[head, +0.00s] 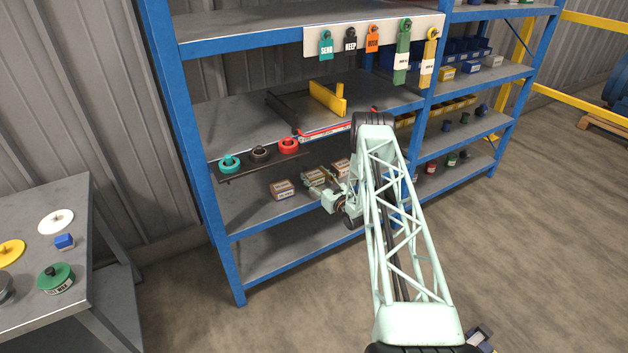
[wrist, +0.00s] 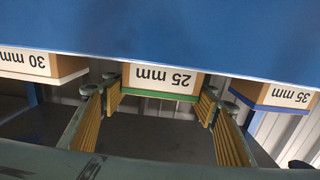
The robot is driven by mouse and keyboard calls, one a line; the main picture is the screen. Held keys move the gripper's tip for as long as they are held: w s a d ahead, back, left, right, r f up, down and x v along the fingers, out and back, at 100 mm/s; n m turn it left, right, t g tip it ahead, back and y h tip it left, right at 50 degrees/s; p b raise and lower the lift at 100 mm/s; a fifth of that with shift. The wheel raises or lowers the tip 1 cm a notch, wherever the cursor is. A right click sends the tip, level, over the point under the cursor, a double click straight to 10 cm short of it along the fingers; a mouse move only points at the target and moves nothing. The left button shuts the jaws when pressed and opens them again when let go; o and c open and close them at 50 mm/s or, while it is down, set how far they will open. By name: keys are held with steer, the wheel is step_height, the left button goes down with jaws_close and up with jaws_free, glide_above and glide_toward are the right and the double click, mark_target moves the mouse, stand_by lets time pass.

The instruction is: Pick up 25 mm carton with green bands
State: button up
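The 25 mm carton with a green band (wrist: 163,82) is in the middle of the wrist view, with its label upside down. A blue shelf beam hides part of it. My gripper (wrist: 160,93) is open, with one yellow-padded finger on each side of the carton. I cannot tell whether either finger touches it. In the head view my gripper (head: 327,192) is at the middle carton (head: 314,177) of a row on a lower shelf, partly hiding the row.
The 30 mm carton (wrist: 38,64) and blue-banded 35 mm carton (wrist: 272,95) flank it closely. The blue beam (wrist: 160,28) crosses the wrist view. In the head view, a rack with coloured rings (head: 259,154) sits above the carton row. A table (head: 85,215) stands at left.

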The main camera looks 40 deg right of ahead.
mark_target(314, 174)
steer(key=shift+c, duration=1.2)
steer(key=shift+r, duration=0.1)
steer(key=shift+r+p, duration=0.55)
steer(key=shift+r, duration=1.05)
steer(key=s+a+r+p, duration=0.1)
steer(key=s+a+p, duration=0.1)
steer(key=s+a, duration=0.9)
steer(key=shift+s+r+p, duration=0.25)
steer(key=shift+r+p, duration=0.05)
steer(key=shift+p, duration=0.1)
